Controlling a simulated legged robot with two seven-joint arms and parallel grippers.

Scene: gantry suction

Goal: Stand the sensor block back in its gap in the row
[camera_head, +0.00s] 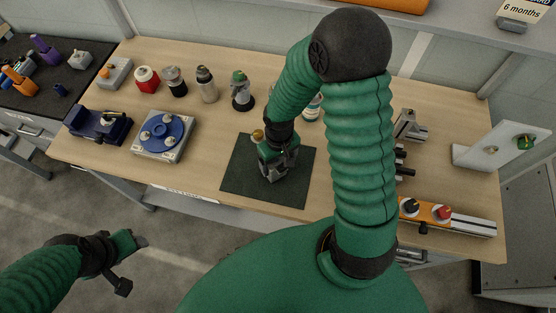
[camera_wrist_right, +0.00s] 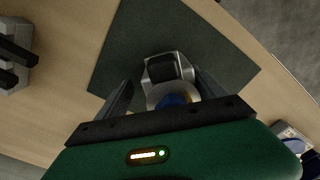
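A small silvery block with a dark face (camera_wrist_right: 162,69) sits on the dark green mat (camera_wrist_right: 125,45), with a round brass and blue part at its near side; I take it to be the sensor block. My right gripper (camera_head: 279,170) is low over the mat (camera_head: 238,180) in the head view. In the right wrist view its two fingers (camera_wrist_right: 163,92) stand apart on either side of the block, with a visible space at the left finger. In the head view the gripper largely hides the block. My left gripper (camera_head: 131,264) is open and empty, off the table's front edge. I cannot make out the gap.
A blue round fixture (camera_head: 165,133) stands left. A rail with knobs (camera_head: 450,215) and a white bracket (camera_head: 495,146) are right. My arm hides the centre right.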

